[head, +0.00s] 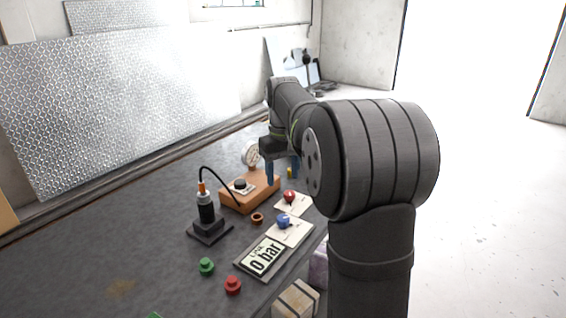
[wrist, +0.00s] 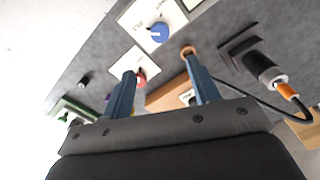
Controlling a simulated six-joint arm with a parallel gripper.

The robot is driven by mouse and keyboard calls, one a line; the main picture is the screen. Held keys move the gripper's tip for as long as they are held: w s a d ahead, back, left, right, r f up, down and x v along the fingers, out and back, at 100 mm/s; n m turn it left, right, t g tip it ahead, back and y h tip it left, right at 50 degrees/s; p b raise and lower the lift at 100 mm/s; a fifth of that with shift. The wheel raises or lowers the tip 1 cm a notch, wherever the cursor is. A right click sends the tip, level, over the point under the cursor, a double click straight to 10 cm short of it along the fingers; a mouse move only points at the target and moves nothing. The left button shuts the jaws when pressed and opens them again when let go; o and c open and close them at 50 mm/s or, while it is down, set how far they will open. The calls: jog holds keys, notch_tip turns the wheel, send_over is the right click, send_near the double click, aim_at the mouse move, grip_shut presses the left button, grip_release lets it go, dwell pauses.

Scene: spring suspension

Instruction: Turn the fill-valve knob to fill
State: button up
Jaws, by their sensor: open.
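A blue knob (head: 284,221) sits on a white plate beside a display reading "0 bar" (head: 262,257); it also shows at the top of the wrist view (wrist: 160,33). A red knob (head: 290,197) sits on another white plate, partly hidden by a finger in the wrist view (wrist: 141,78). The knob labels are too small to read, so I cannot tell which is the fill valve. My gripper (head: 281,180) is open and empty, its blue fingers above the bench by the orange box (head: 248,197). In the wrist view my gripper (wrist: 160,66) touches neither knob.
A black damper (head: 206,210) stands upright on a dark base, with a black hose from its orange fitting. A gauge (head: 250,153) is behind the box. An orange ring (head: 257,218), a green cap (head: 206,266) and a red cap (head: 232,285) lie nearby.

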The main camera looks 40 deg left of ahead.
aim_at(283, 218)
jog(key=shift+r, duration=1.55)
jog(key=shift+f, duration=0.1)
notch_tip(283, 218, down, 17)
jog(key=shift+f, duration=0.15)
jog(key=shift+f, duration=0.15)
jog(key=shift+m, duration=0.9)
jog(key=m, duration=1)
jog(key=shift+m, duration=2.4)
